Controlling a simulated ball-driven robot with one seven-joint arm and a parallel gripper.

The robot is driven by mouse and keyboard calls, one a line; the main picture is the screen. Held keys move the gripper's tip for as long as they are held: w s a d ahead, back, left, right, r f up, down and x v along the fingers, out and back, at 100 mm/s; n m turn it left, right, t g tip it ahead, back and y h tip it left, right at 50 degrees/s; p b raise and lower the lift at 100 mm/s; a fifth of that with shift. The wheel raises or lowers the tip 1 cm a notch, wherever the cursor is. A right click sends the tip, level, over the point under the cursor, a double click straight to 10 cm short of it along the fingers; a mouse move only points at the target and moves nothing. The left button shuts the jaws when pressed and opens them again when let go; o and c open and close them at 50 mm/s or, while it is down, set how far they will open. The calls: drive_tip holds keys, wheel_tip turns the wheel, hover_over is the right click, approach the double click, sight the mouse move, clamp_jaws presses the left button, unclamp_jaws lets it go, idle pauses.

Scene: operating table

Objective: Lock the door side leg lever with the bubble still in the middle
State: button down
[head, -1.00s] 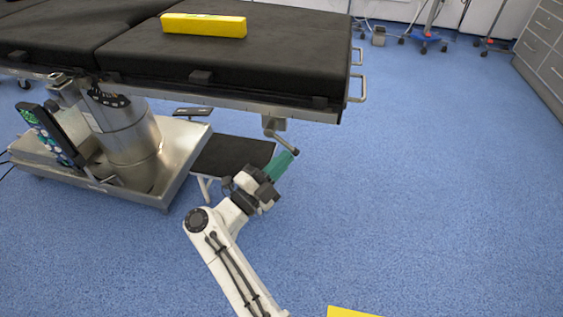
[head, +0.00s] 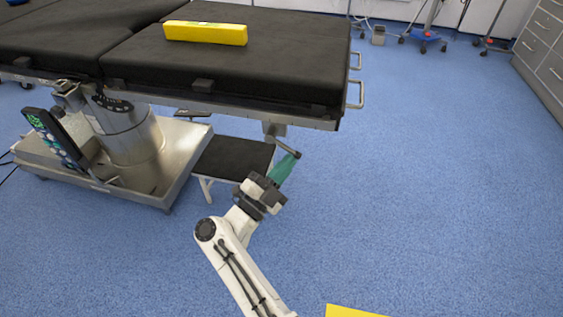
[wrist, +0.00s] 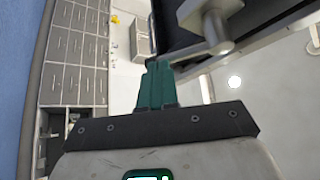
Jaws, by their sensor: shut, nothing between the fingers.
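The leg lever (head: 285,146) is a grey metal arm hanging under the table's right end; it slants down to the right. In the wrist view the lever (wrist: 205,52) runs from a round grey pivot at the top down to my fingertips. My gripper (head: 296,155) has teal fingers that are shut and empty, with their tips at the lever's lower end. The fingers also show in the wrist view (wrist: 155,66); I cannot tell whether they touch the lever. The yellow spirit level (head: 205,33) lies on the black table top; its bubble is too small to read.
The operating table (head: 225,65) overhangs my gripper, with metal handles (head: 355,95) at its right end. A black-topped step stool (head: 230,157) stands just left of my arm. The metal table base (head: 180,165) is farther left. Blue floor is free on the right.

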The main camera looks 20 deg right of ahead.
drive_tip(key=shift+s+d+r+n+t+y+p, duration=0.25)
drive_tip(key=shift+r+n+t+p, duration=0.25)
drive_tip(key=shift+n+t+p, duration=0.85)
drive_tip(key=shift+s+d+r+n+t+y+p, duration=0.1)
drive_tip(key=shift+d+r+n+t+y+p, duration=0.25)
drive_tip(key=shift+r+n+t+p, duration=0.95)
drive_tip(key=shift+s+d+f+n+t+y+p, duration=0.35)
drive_tip(key=shift+n+p, duration=0.5)
drive_tip(key=shift+n, duration=1.2)
drive_tip(key=shift+w+a, duration=0.15)
